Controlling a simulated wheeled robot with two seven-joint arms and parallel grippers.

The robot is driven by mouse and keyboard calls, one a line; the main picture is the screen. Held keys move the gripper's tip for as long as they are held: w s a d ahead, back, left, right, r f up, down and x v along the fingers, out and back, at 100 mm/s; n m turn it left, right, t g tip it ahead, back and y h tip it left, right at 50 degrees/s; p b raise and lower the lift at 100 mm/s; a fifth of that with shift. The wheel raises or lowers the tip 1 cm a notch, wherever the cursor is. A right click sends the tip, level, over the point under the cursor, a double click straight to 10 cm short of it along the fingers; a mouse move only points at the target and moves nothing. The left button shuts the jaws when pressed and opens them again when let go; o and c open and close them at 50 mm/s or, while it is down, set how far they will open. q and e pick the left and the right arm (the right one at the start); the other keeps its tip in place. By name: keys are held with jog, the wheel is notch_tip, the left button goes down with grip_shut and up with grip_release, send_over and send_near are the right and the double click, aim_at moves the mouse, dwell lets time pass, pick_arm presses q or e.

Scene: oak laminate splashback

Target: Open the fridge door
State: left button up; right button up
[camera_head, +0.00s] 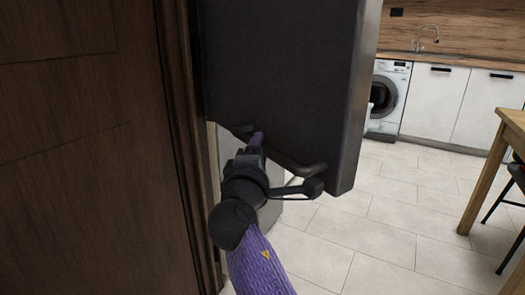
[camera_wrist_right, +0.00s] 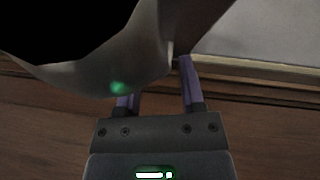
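The fridge door (camera_head: 285,70) is a large dark grey panel in the upper middle of the head view. A dark curved surface with a green glow (camera_wrist_right: 120,80) covers part of the left finger. No object is clearly gripped. My left gripper is out of view.
A dark brown wooden panel and frame (camera_head: 85,150) fill the left side. A washing machine (camera_head: 388,95), white cabinets (camera_head: 470,105) with a sink, and a wooden table (camera_head: 490,170) stand farther right.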

jog(key=shift+o, duration=0.3)
jog(key=shift+d, duration=0.1)
jog(key=s+f+p, duration=0.1)
jog(key=s+p, duration=0.4)
jog(key=s, duration=0.4)
jog(key=shift+s+a+f, duration=0.15)
jog(key=shift+s+a, duration=0.25)
jog(key=shift+a, duration=0.05)
